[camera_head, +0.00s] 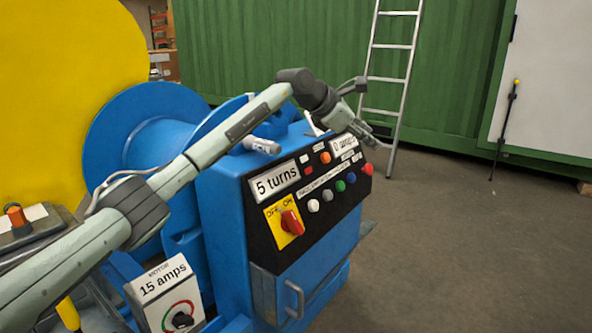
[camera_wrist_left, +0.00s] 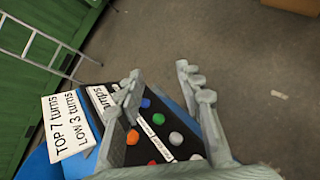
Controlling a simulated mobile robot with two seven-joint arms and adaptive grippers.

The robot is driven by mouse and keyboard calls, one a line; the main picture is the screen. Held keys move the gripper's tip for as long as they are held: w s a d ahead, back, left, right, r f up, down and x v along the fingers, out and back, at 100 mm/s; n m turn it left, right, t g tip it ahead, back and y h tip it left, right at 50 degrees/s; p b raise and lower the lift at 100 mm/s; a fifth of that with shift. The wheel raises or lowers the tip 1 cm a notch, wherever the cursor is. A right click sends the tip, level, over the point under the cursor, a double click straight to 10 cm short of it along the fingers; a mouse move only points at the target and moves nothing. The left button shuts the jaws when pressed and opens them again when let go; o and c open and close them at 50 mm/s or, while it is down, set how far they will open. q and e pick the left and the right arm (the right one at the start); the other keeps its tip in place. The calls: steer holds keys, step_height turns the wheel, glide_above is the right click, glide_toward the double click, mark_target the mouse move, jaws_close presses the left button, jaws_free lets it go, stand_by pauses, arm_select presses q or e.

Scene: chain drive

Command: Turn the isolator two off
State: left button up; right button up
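A red rotary switch (camera_head: 291,222) sits on a yellow plate marked OFF and ON, on the black front panel of the blue machine (camera_head: 225,215). No label naming it isolator two is readable, and which mark its handle points to is hard to tell. My left gripper (camera_head: 368,139) is beyond the panel's far right end, away from the switch. In the left wrist view my left gripper (camera_wrist_left: 160,75) has its fingers spread apart with nothing between the tips. The panel's buttons show below and between the fingers there. My right gripper is in neither view.
Coloured buttons, including a green button (camera_head: 340,186), line the panel. A grey handle (camera_head: 294,300) sticks out below. A motor box (camera_head: 168,296) reading 15 amps stands at front left. A ladder (camera_head: 392,80) leans on the green container.

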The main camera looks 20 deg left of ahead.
arm_select(q)
steer(key=s+a+f+m+g+y+p, duration=0.2)
steer(key=s+a+f+m+g+y, duration=0.25)
steer(key=s+a+f, duration=0.35)
steer(key=m+g+y+p, duration=0.1)
steer(key=m+g+y, duration=0.1)
steer(key=m, duration=0.1)
glide_above(295, 218)
steer(key=s, duration=0.1)
step_height(295, 218, down, 3)
steer(key=f, duration=0.4)
steer(key=w+f, duration=0.1)
steer(key=f, duration=0.1)
steer(key=shift+f, duration=0.7)
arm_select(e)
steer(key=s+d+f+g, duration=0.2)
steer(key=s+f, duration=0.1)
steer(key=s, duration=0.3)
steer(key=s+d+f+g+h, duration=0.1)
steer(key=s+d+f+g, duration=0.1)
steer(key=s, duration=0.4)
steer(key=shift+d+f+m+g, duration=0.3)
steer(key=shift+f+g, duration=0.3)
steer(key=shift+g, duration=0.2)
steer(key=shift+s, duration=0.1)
arm_select(q)
jaws_close()
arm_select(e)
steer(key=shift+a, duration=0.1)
